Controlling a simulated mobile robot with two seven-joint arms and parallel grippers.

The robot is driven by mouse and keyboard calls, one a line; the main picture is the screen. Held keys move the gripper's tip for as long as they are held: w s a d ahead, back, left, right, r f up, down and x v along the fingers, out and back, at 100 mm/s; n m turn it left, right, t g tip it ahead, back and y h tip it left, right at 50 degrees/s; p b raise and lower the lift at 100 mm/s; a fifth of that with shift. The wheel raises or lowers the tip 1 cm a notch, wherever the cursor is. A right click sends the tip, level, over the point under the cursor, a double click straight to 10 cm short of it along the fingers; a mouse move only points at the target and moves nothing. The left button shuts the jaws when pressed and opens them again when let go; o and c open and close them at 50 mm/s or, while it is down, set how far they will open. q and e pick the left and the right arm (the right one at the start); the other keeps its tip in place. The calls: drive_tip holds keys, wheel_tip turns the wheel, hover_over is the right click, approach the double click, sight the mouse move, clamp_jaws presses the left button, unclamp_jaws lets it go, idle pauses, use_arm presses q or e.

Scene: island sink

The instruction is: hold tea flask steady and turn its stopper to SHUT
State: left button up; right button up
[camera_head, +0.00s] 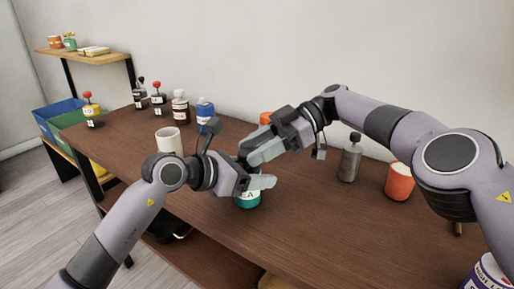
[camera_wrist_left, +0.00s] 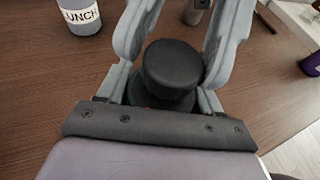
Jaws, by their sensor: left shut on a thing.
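The teal tea flask (camera_head: 248,201) stands on the brown table, mostly hidden by my grippers; part of its white label shows. My left gripper (camera_head: 262,182) is shut on the flask, with its fingers on either side of it. In the left wrist view, a round black stopper (camera_wrist_left: 172,68) shows between the fingers of my left gripper (camera_wrist_left: 172,40); I cannot read any mark on it. My right gripper (camera_head: 250,157) is just above and behind the left one, near the flask's top. I cannot tell whether it is open or touches the stopper.
A white mug (camera_head: 168,141), a blue bottle (camera_head: 205,114) and several dark bottles stand to the left. A grey bottle (camera_head: 350,160) and an orange cup (camera_head: 399,182) stand to the right, near my right arm. The front middle of the table (camera_head: 310,220) is clear.

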drive_tip(key=shift+m+t, duration=0.5)
drive_tip(key=shift+t, duration=0.1)
idle(0.4)
drive_tip(key=shift+s+m+t+y, duration=0.35)
drive_tip(key=shift+m+t+y, duration=0.05)
drive_tip(key=shift+m+t, duration=0.55)
drive_tip(key=shift+s+d+m+t, duration=0.1)
drive_tip(key=shift+s+m+t, duration=0.15)
drive_tip(key=shift+m+t, duration=0.75)
drive_tip(key=w+v, duration=0.1)
drive_tip(key=v, duration=1.1)
drive_tip(key=w+a+r+m+t+h, duration=0.3)
drive_tip(key=w+r+m+t, duration=0.3)
drive_tip(key=m, duration=0.7)
drive_tip(key=w+a+r+m+t+h, duration=0.3)
drive_tip(key=w+r+m+t, duration=0.4)
drive_tip(key=m, duration=0.5)
drive_tip(key=shift+w+a+r+m+t, duration=0.2)
drive_tip(key=shift+w+m+t, duration=0.15)
drive_tip(key=shift+w, duration=0.3)
